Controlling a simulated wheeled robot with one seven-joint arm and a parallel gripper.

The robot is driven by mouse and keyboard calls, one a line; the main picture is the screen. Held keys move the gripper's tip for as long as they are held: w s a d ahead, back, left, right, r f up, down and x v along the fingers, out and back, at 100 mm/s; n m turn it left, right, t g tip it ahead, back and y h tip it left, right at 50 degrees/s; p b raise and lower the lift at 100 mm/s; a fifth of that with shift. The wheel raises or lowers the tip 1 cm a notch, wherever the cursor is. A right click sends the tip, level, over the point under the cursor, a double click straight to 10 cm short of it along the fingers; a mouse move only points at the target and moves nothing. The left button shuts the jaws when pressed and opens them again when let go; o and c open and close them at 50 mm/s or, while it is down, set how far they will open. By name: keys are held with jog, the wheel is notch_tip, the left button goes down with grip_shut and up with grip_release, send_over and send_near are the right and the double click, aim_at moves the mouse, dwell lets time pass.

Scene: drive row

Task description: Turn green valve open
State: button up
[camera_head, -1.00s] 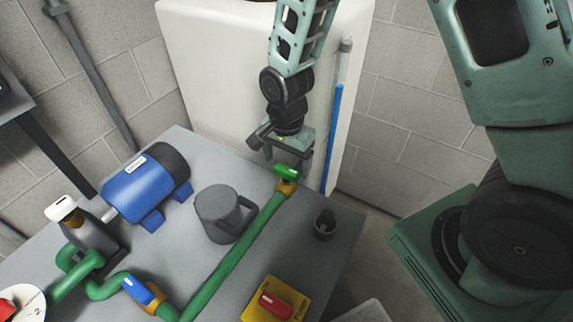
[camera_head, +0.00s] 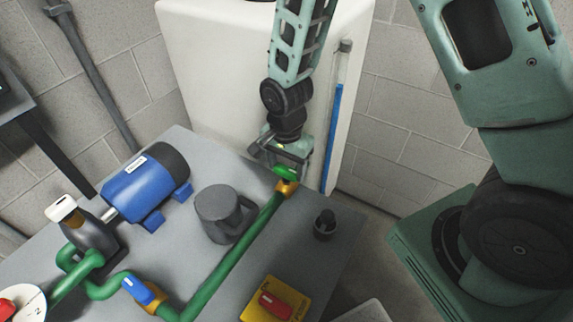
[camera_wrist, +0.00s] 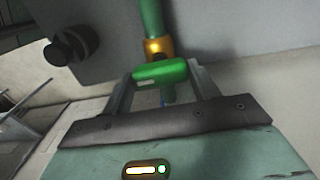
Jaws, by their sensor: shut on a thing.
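The green valve handle (camera_head: 285,174) sits on the brass-coloured valve body (camera_head: 287,188) at the upper end of the green pipe (camera_head: 235,255). In the wrist view the green handle (camera_wrist: 160,72) lies crosswise to the pipe (camera_wrist: 152,18), just in front of the brass body (camera_wrist: 158,48). My gripper (camera_head: 287,168) is at the handle from above, shut on it. In the wrist view its two fingers (camera_wrist: 162,82) stand at either end of the handle. The finger tips are partly hidden in the head view.
A grey mug-shaped part (camera_head: 220,213) and a blue motor (camera_head: 145,187) stand left of the pipe. A small black round item (camera_head: 325,225) is to the right. A blue-handled valve (camera_head: 137,290) and a yellow box with a red switch (camera_head: 272,302) are nearer. A white tank (camera_head: 215,75) rises behind.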

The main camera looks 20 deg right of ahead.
jog(key=n, duration=0.4)
jog(key=shift+n+p, duration=0.35)
jog(key=shift+n, duration=0.05)
jog(key=n, duration=0.4)
jog(key=shift+n, duration=0.3)
jog(key=n+p, duration=0.1)
jog(key=n, duration=0.3)
jog(key=shift+n, duration=2.1)
jog(key=o, duration=1)
jog(key=shift+r, duration=0.15)
